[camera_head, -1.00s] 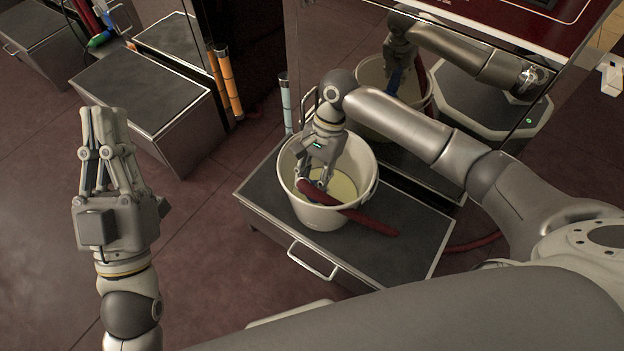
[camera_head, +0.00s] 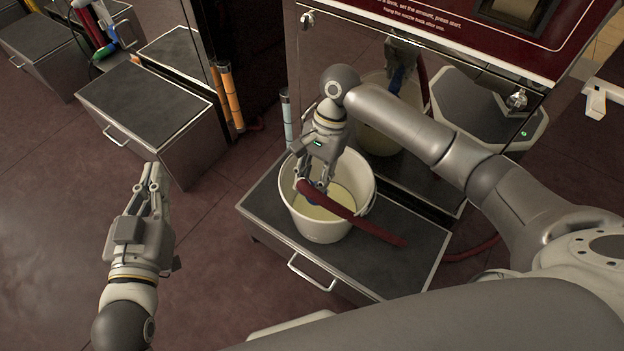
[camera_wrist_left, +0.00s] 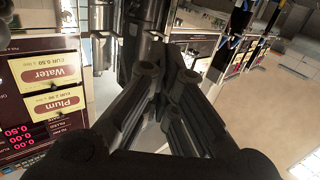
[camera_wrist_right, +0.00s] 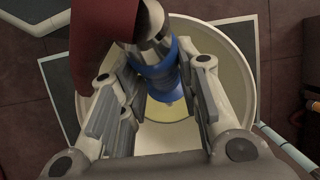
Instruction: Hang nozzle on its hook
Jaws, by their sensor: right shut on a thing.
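My right gripper (camera_head: 318,172) is shut on the nozzle over the white bucket (camera_head: 313,226). The nozzle (camera_wrist_right: 158,72) shows a blue collar and a grey metal part between the fingers in the right wrist view. A dark red hose (camera_head: 352,217) runs from it over the bucket's rim. Pale yellow liquid shows in the bucket. Two metal fittings are on the pump front, one at upper left (camera_head: 307,20) and one at right (camera_head: 517,100); I cannot tell which is the hook. My left gripper (camera_head: 156,172) is empty, its fingers together, over open floor.
The bucket stands on a dark-topped step (camera_head: 405,258) with a handle. The shiny pump front (camera_head: 460,165) behind mirrors the arm. Another step (camera_head: 150,100) is at left, beside orange (camera_head: 232,95) and pale blue (camera_head: 287,118) posts. Floor at lower left is clear.

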